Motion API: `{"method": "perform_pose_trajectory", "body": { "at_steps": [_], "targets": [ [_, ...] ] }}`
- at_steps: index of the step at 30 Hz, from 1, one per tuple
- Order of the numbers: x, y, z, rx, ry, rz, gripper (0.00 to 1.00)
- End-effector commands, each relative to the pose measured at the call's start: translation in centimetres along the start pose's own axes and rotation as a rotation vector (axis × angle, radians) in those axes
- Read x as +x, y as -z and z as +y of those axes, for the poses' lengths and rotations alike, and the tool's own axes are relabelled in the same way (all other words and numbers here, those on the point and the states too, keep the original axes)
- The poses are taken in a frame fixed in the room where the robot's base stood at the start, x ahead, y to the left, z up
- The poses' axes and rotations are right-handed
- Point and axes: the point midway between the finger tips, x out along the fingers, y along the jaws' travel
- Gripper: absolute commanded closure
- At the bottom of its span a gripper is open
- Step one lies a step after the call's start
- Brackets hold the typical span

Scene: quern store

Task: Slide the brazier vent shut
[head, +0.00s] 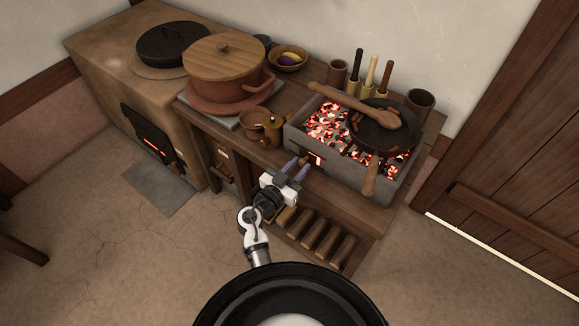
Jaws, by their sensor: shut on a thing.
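The brazier (288,138) is a grey rectangular box of glowing coals on the wooden bench. Its vent (317,158) is on the front wall, towards the left, and an orange glow shows through an opening there. My gripper (298,168) is at the front of the brazier, just left of the glowing gap. Its fingers are shut on a small brown vent knob (304,161). The fingers hide part of the knob and the vent slide.
Small brown pots (252,124) stand to the left. Cut logs (315,234) lie on the shelf below. A door (525,165) is at the right.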

Motion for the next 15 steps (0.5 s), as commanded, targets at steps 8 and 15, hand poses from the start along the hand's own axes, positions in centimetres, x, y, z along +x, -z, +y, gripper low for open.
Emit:
{"method": "perform_pose_trajectory", "body": {
  "at_steps": [8,15],
  "targets": [
    [0.0,-0.1,2.3,0.000,-0.001,0.000,1.00],
    [0.0,-0.1,2.5,-0.003,-0.006,-0.001,1.00]
  ]
}}
